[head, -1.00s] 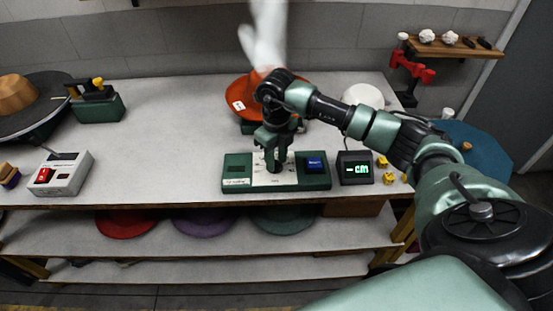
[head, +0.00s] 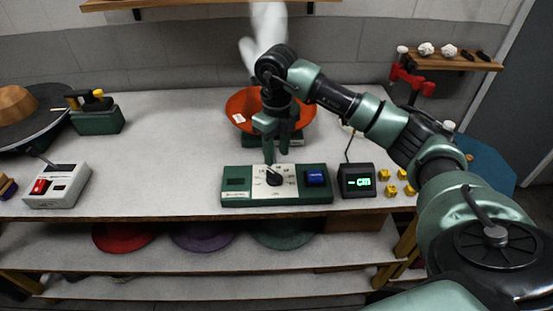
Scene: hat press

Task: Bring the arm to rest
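My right arm reaches in from the right. Its gripper (head: 268,158) points down just above and behind the black dial knob (head: 274,179) on the green control box (head: 236,198). The fingertips look clear of the knob, with nothing seen held. The finger gap is hard to make out from this angle. The box has a white dial plate and a blue button (head: 315,178). My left gripper is not in view.
An orange hat (head: 238,105) sits behind the gripper, below a blurred white shape (head: 265,35). A display (head: 358,180) and yellow cubes (head: 384,175) stand right of the box. A red-switch box (head: 58,187) is at left. The bench between (head: 165,150) is clear.

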